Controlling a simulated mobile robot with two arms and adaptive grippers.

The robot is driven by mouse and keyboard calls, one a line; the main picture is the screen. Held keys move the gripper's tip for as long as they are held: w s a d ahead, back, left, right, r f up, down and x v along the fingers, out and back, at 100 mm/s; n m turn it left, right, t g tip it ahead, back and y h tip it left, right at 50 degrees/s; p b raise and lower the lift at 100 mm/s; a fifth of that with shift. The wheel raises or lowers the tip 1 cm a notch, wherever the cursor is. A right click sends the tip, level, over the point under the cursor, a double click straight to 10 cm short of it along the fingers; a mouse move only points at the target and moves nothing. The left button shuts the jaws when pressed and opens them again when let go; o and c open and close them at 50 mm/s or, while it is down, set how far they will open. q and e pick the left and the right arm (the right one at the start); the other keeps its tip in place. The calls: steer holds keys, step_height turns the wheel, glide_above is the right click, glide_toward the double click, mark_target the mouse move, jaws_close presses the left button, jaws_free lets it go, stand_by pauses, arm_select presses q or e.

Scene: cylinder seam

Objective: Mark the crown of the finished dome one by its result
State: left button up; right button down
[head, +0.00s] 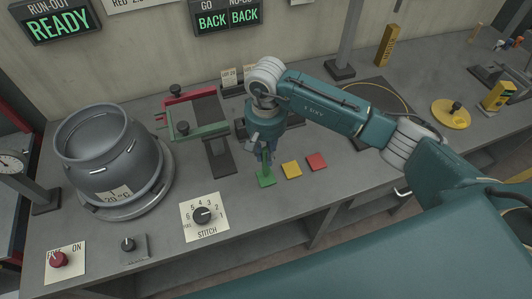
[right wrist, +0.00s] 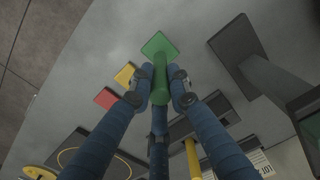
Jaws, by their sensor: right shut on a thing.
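My right gripper (head: 265,153) points down over the bench and is shut on an upright green stick (right wrist: 161,78). A green square (head: 266,180) is at the lower end of the stick. I cannot tell whether the two are joined or whether the square rests on the bench. A yellow square (head: 291,170) and a red square (head: 316,161) lie to its right. A grey rounded vessel (head: 102,160) with a wide neck stands on a round base at the left, well apart from the gripper. Its label (head: 117,194) shows a 1. My left gripper is not in view.
A lit sign (head: 52,26) reads READY; another (head: 229,19) reads BACK twice. A STITCH dial (head: 204,215), a small knob box (head: 132,248) and a red button (head: 60,259) sit at the front. Red and green clamp-like tools (head: 200,128) stand between vessel and gripper.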

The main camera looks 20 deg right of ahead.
steer(key=shift+f, duration=0.15)
stand_by(0.6)
steer(key=shift+s+f+b, duration=0.1)
steer(key=shift+b, duration=0.55)
stand_by(1.2)
steer(key=shift+r+p, duration=0.45)
steer(key=shift+r, duration=0.65)
steer(key=shift+r+p, duration=0.7)
steer(key=shift+r, duration=1.75)
